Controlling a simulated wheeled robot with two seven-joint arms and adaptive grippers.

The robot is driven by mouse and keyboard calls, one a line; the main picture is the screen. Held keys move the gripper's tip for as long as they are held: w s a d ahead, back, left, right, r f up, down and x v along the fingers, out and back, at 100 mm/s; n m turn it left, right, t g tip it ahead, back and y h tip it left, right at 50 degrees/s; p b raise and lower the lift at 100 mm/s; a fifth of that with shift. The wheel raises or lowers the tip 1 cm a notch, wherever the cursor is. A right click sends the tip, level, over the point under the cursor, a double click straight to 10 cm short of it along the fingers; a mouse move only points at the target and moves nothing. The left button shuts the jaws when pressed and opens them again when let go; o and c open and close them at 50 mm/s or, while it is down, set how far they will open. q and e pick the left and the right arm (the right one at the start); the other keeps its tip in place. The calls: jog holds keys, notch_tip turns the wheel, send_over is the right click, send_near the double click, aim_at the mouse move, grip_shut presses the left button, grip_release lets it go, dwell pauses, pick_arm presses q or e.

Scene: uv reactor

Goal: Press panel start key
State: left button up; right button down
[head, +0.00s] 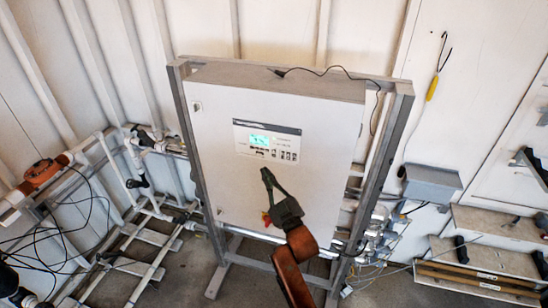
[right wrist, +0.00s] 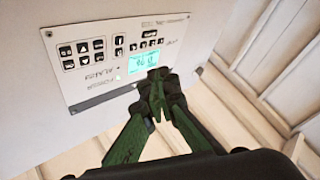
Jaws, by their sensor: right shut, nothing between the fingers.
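The control panel (head: 267,141) is set in the front of a white cabinet, with a lit green-blue screen (head: 259,139) and small dark keys below and right of it. In the right wrist view the panel (right wrist: 92,78) appears turned over, with its screen (right wrist: 143,63) and rows of keys (right wrist: 95,50). I cannot read which key is start. My right gripper (head: 266,172) is shut and empty, with its tips just below the panel in the head view. In the right wrist view the gripper (right wrist: 157,82) is close to the screen's edge; contact cannot be told. My left gripper is not in view.
The white cabinet (head: 225,180) stands in a grey metal frame (head: 392,130). A red knob (head: 266,218) is low on its front, beside my right gripper. White pipes and cables (head: 110,180) stand at left. A grey box (head: 431,183) and shelves (head: 490,255) are at right.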

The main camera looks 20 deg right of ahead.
aim_at(274, 156)
jog(key=shift+w+d+b, duration=0.15)
jog(key=shift+w+d, duration=0.45)
jog(key=shift+w, duration=0.25)
jog(key=shift+w+d+b, duration=0.1)
jog(key=shift+w+d, duration=0.45)
jog(key=shift+w, duration=0.25)
jog(key=shift+w+d+b, duration=0.15)
jog(key=shift+w+d, duration=0.45)
jog(key=shift+w, duration=0.25)
jog(key=shift+w, duration=0.1)
jog(key=shift+w+d, duration=0.2)
jog(key=shift+w, duration=0.05)
jog(key=shift+w+d, duration=0.15)
jog(key=shift+w, duration=0.05)
jog(key=shift+s+a+p, duration=0.35)
jog(key=shift+s+a, duration=0.05)
jog(key=shift+s, duration=0.2)
